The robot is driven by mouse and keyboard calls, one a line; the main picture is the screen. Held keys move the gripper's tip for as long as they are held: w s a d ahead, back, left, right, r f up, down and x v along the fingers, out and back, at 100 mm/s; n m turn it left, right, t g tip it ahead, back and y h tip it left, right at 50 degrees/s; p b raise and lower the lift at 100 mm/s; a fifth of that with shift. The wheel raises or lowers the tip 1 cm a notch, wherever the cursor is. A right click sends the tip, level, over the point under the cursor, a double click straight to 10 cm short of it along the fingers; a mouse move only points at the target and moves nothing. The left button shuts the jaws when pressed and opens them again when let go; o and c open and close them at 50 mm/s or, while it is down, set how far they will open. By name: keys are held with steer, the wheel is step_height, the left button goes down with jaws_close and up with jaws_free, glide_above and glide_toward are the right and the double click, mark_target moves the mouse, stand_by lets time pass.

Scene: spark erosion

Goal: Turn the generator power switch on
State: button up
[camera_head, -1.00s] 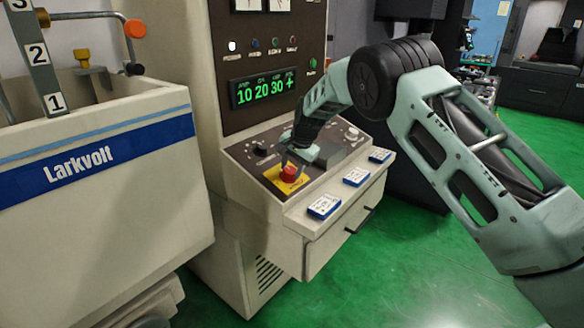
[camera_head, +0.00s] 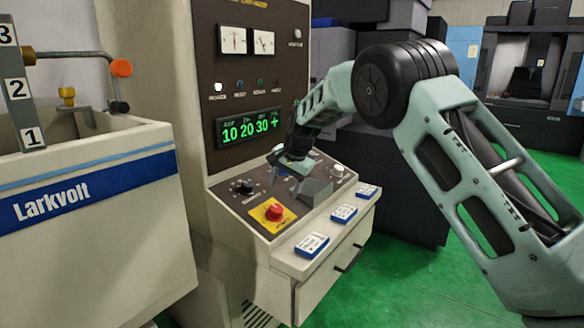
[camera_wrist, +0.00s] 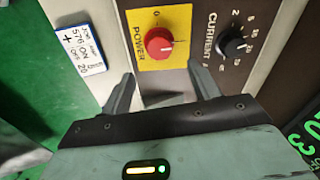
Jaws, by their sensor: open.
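The power switch is a red round knob (camera_head: 273,212) on a yellow plate on the generator's sloping control panel. In the wrist view the red knob (camera_wrist: 158,42) sits on the yellow plate marked POWER, with a 0 beside it. A small pale mark shows on the knob; its exact setting I cannot tell. My gripper (camera_head: 287,166) is over the panel, behind the knob and apart from it. In the wrist view my gripper (camera_wrist: 163,86) is open, its two fingers spread and nothing between them.
A black current knob (camera_wrist: 235,46) is beside the switch. The lit green display (camera_head: 249,127) reads 10 20 30 +, and a white lamp (camera_head: 218,86) above it glows. Blue-edged cards (camera_head: 312,244) lie along the front ledge. A Larkvolt tank (camera_head: 90,195) stands left.

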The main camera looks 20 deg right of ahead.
steer(key=b+v, duration=0.1)
steer(key=v, duration=0.8)
steer(key=s+a+f+n+g, duration=0.2)
steer(key=s+a+n, duration=0.4)
steer(key=s, duration=0.7)
steer(key=s+a+f+n+g, duration=0.1)
steer(key=s+a+f+n, duration=0.15)
steer(key=s+a, duration=0.75)
steer(key=s+d+f+n, duration=0.1)
steer(key=s+d+n, duration=0.1)
steer(key=s, duration=0.6)
steer(key=s+d+f+n+h, duration=0.1)
steer(key=s+d+f+n, duration=0.1)
steer(key=s, duration=0.6)
steer(key=s+d+f+n, duration=0.2)
steer(key=s+n, duration=0.2)
steer(key=s, duration=0.5)
steer(key=shift+f+g, duration=0.25)
steer(key=shift+g, duration=0.15)
steer(key=shift+d+n, duration=0.15)
steer(key=shift+n, duration=0.1)
